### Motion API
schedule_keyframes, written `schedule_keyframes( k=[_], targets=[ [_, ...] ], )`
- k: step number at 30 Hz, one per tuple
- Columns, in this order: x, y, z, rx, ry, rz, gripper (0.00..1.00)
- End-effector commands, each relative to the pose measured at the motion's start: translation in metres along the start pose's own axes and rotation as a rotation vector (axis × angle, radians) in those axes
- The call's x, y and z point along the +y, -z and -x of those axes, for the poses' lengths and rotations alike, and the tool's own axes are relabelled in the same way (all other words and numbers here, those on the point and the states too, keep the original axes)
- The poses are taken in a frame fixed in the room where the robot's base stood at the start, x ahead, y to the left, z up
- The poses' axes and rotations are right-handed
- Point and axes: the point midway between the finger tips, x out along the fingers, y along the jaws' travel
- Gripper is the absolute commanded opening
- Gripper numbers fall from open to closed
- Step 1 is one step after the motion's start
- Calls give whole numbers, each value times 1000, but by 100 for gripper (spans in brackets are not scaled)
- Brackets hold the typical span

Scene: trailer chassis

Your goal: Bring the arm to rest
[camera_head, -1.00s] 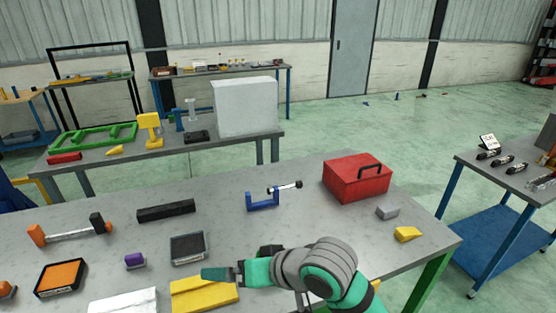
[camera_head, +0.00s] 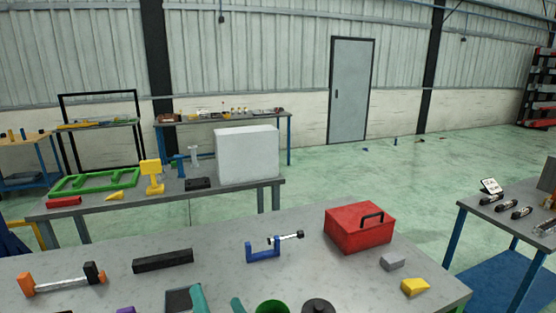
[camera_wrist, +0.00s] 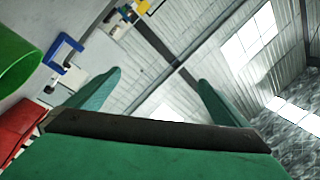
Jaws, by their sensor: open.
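My gripper (camera_head: 217,296) shows at the bottom edge of the head view, its two teal fingers apart and pointing up. In the wrist view my gripper (camera_wrist: 157,88) is open, with nothing between the fingers. Behind them are the wall and roof of the hall, tilted. Most of my arm is below the head view.
On the grey table (camera_head: 220,260) are a red toolbox (camera_head: 358,228), a blue clamp (camera_head: 264,250), a black bar (camera_head: 163,260), an orange clamp (camera_head: 62,280), a grey block (camera_head: 392,262) and a yellow wedge (camera_head: 415,287). Another bench (camera_head: 110,207) stands behind.

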Motion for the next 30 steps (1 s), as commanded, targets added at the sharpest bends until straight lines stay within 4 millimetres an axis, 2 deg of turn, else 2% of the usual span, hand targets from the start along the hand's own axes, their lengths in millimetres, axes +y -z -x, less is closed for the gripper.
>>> schedule_keyframes(
  k=[8, 15, 23, 30],
  targets=[
    [50, -36, 47, 143, -160, -14, 100],
    [88, -74, 107, 202, -327, 47, 100],
    [113, -113, 181, 196, -491, 172, 100],
    [120, -145, 264, 127, -621, 359, 100]
  ],
)
